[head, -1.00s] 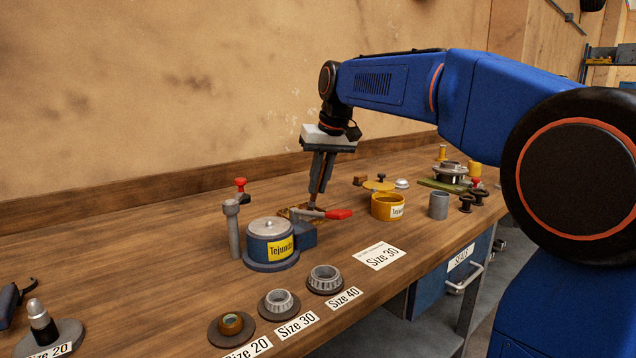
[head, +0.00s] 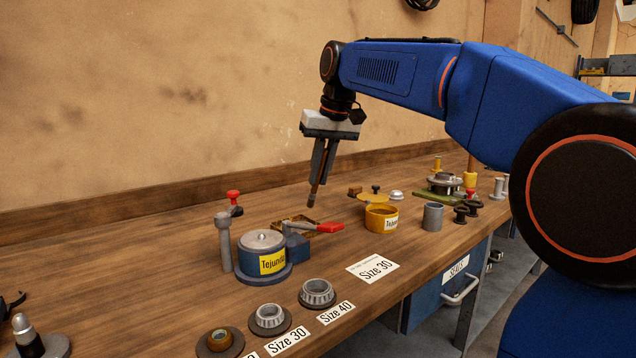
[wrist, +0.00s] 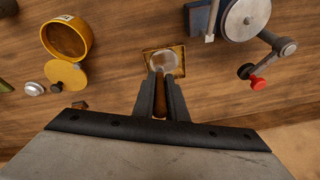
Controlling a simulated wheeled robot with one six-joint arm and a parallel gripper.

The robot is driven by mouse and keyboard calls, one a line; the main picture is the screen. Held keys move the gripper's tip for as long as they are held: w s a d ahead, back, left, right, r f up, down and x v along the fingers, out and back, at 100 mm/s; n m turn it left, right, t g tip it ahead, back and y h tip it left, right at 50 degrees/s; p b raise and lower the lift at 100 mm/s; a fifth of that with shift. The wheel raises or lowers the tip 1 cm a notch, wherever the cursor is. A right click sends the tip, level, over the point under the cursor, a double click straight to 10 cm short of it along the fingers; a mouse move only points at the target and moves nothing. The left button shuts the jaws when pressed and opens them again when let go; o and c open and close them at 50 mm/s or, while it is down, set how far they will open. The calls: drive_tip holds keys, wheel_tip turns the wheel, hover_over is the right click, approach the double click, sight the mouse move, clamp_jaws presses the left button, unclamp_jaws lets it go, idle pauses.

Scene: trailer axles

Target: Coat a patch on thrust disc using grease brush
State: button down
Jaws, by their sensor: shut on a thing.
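My gripper (head: 318,180) is shut on the grease brush (head: 312,198), a thin brown stick pointing down, slightly tilted. The brush end hangs above a shallow brown tray (head: 280,225), apart from it. In the wrist view, the brush handle (wrist: 158,104) shows between the fingers, and a pale round shape lies over the square tray (wrist: 147,53). A blue drum (head: 250,265) labelled "Tejundo" carries a round grey plate (head: 262,240), which also shows in the wrist view (wrist: 246,17). I cannot tell for certain whether this plate is the thrust disc.
Bearing rings (head: 317,291) line the front edge.

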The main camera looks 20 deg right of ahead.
drive_tip(key=shift+r, duration=1)
